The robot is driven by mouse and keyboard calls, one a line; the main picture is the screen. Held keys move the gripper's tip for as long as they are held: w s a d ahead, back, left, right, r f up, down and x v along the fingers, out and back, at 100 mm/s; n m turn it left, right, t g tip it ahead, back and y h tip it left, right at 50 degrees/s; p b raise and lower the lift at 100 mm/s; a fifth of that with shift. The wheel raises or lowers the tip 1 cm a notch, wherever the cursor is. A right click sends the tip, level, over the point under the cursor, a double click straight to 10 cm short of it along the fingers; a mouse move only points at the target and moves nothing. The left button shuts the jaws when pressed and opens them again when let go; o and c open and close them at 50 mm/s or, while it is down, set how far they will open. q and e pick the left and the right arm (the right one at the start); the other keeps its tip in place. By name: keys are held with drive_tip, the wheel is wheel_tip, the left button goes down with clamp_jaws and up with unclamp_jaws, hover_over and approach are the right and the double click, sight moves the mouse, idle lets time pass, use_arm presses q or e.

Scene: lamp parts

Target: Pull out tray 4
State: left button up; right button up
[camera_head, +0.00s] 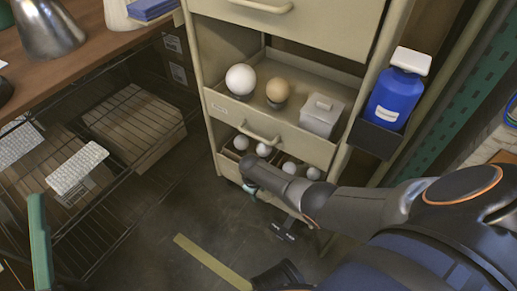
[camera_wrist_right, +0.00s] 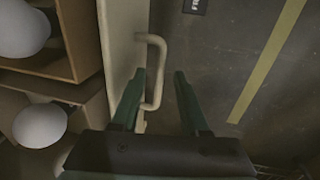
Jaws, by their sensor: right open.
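A beige drawer cart (camera_head: 199,58) stands at the middle of the head view with several trays one above another. The lowest visible tray (camera_head: 229,166) holds small white bulbs and sits slightly out under a tray with a handle (camera_head: 258,136). My right gripper (camera_head: 250,188) is low at the cart's front, partly hidden by my arm. In the right wrist view its two green fingers (camera_wrist_right: 159,75) are open on either side of a pale tray handle (camera_wrist_right: 158,70), with a gap showing around the bar. Tray numbers are too small to read. A green finger-like piece at far left may be my left gripper (camera_head: 40,240).
The tray above holds a white globe (camera_head: 240,79), a tan globe (camera_head: 277,90) and a white lidded box (camera_head: 321,115). A blue bottle (camera_head: 396,92) sits in a side holder. A wire rack (camera_head: 110,205) stands left. Floor with a yellow strip (camera_head: 210,262) is clear before the cart.

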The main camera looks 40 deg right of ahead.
drive_tip(key=shift+d+f+b, duration=0.15)
drive_tip(key=shift+f+b, duration=0.2)
drive_tip(key=shift+f, duration=0.3)
clamp_jaws()
idle(1.1)
